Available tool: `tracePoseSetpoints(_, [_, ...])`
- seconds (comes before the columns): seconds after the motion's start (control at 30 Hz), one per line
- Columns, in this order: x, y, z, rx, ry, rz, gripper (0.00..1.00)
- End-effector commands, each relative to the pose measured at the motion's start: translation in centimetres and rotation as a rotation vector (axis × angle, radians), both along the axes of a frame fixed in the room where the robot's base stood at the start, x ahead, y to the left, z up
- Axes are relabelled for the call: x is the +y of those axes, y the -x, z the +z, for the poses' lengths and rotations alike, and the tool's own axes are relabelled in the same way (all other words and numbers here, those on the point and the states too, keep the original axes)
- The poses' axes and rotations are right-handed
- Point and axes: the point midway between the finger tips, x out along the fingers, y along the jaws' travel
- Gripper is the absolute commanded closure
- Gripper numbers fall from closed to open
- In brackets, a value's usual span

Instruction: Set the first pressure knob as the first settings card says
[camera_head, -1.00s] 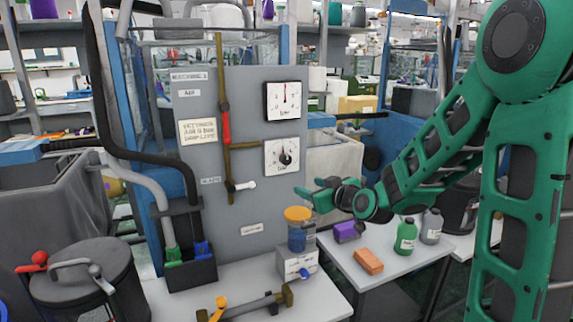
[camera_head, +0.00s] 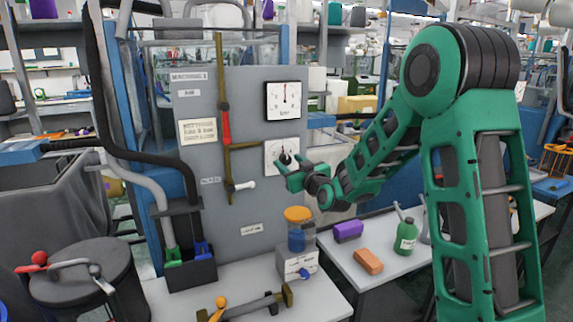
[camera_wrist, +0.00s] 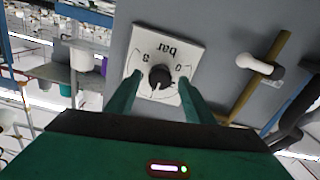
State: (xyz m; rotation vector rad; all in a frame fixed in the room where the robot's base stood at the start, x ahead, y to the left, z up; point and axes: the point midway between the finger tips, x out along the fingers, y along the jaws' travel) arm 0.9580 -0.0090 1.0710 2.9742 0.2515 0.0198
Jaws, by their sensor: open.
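The pressure knob (camera_head: 285,158) is black and round, on a white square dial plate on the grey panel (camera_head: 250,215). In the wrist view the knob (camera_wrist: 160,77) sits between and beyond my two fingertips, on the dial (camera_wrist: 178,50) marked "bar". My gripper (camera_head: 283,172) is open and close to the dial's lower part, with one finger on each side of the knob in the wrist view (camera_wrist: 160,90). I cannot tell whether it touches. The settings card (camera_head: 198,131) is cream, at the panel's left; its small text is hard to read.
A square gauge (camera_head: 285,101) with a red needle is above the knob. A brass pipe (camera_head: 221,70) with a red lever and a white-handled valve (camera_head: 245,185) lie left.

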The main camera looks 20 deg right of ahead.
Motion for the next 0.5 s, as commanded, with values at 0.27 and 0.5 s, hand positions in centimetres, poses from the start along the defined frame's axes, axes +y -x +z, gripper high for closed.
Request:
tracePoseSetpoints(0.27, [0.3,-1.8,0.0,0.001,-0.001,0.000,0.52])
tracePoseSetpoints(0.5, [0.3,-1.9,0.0,0.001,-0.001,0.000,0.52])
